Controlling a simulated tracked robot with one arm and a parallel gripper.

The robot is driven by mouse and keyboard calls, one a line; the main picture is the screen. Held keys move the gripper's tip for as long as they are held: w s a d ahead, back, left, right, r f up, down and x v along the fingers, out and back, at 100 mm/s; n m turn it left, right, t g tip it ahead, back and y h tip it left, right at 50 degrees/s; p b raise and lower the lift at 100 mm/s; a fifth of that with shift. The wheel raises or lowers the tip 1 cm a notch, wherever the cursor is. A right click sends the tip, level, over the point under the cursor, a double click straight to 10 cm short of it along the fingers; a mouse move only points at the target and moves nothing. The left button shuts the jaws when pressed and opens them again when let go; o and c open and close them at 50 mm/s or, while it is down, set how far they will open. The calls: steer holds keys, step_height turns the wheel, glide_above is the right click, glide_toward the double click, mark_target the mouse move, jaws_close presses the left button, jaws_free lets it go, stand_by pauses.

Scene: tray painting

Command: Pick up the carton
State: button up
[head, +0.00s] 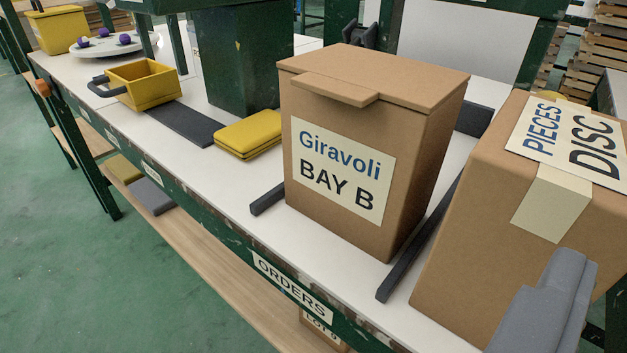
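A brown lidded carton (375,130) stands upright on the white bench top, left of a second carton. Its pale label reads "Giravoli BAY B", and its lid is down with a flap over the front. A second brown carton (470,250) at the right edge is cut off by the picture; its tape and label show "PIECES" and "DISC". A grey part that looks like one finger of my gripper (553,300) shows at the lower right, in front of the second carton. The other finger is not visible, so I cannot tell its opening or whether it touches that carton.
Dark rails (420,245) lie on the bench top (235,190) beside the lidded carton. A yellow closed case (250,135), a yellow open bin (145,85) and a green post (240,60) stand to the left. The green floor (80,270) is clear at front left.

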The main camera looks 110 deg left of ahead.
mark_target(552, 171)
steer(key=s+a+f+g+y, duration=0.2)
steer(key=s+a+f, duration=0.1)
steer(key=s+f, duration=0.15)
steer(key=shift+s+r+b+x, duration=0.2)
steer(key=shift+b+x, duration=0.3)
steer(key=shift+x, duration=1.75)
steer(key=shift+s+r+b+x, duration=0.15)
steer(key=shift+b+x, duration=0.3)
steer(key=shift+x, duration=1.75)
steer(key=shift+s+r+b+x, duration=0.1)
steer(key=shift+r+b+x, duration=0.3)
steer(key=shift+x, duration=1.85)
steer(key=shift+a+f, duration=0.15)
steer(key=c, duration=2)
